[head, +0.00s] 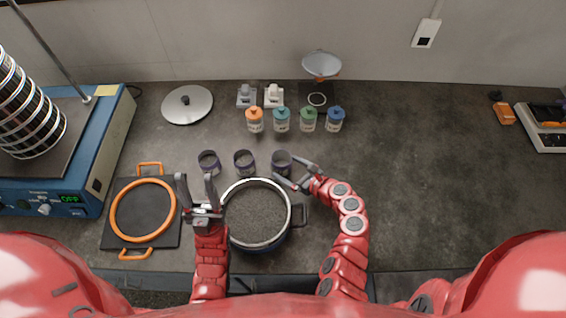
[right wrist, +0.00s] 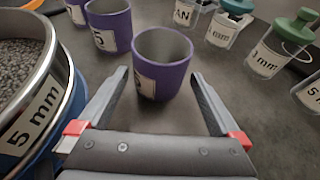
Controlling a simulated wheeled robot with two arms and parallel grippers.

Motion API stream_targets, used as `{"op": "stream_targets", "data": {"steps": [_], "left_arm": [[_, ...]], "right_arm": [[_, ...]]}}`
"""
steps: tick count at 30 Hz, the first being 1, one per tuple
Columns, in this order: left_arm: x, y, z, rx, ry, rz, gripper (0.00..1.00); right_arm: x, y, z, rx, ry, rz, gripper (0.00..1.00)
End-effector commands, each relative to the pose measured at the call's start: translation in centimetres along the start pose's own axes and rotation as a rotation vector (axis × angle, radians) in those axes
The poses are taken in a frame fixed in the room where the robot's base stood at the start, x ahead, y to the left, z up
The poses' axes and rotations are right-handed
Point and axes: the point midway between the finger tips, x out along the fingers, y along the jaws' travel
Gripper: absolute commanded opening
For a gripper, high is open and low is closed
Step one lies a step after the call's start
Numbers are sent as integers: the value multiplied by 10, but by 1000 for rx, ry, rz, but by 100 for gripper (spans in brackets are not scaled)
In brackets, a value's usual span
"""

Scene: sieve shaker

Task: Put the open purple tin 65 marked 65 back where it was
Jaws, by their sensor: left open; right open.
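Three open purple tins stand upright in a row on the bench in the head view: a left one (head: 209,162), a middle one (head: 244,162) and a right one (head: 281,163). My right gripper (head: 286,171) is open at the right tin. In the right wrist view this nearest tin (right wrist: 168,62) stands between the open fingers, apart from both, and looks empty. Its label is turned and I cannot read its full number. The neighbouring tin (right wrist: 108,25) shows a 5 on its label. My left gripper (head: 196,180) is open and empty, left of the sieve pot.
A sieve pot (head: 287,235) with grey grains, labelled 5 mm, stands in front of the tins. Several capped jars (head: 281,120) stand behind. An orange-ringed black plate (head: 112,238) and the blue shaker (head: 118,125) are at left. The bench's right half is mostly clear.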

Motion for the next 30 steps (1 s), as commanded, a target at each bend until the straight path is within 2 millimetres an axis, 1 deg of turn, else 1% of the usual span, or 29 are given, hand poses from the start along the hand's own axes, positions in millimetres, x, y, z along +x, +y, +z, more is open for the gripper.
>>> {"op": "stream_targets", "data": {"steps": [1, 6, 9, 12, 17, 30], "left_arm": [[10, 0, -2, 0, 0, 0, 50], [21, -1, -4, 0, 0, 0, 50], [25, -1, -4, 0, 0, 0, 50], [27, -1, -4, 0, 0, 0, 50], [28, -1, -5, 0, 0, 0, 50], [27, -1, -5, 0, 0, 0, 50]], "right_arm": [[-16, -2, 4, 3, 1, -9, 100], [-54, -1, 3, 3, 0, -7, 100], [-70, 0, 2, 3, 0, -6, 100], [-81, -1, 1, 1, 0, -4, 100], [-88, -1, 0, -1, 0, -4, 100], [-88, 0, 0, 0, 0, -2, 100]]}}
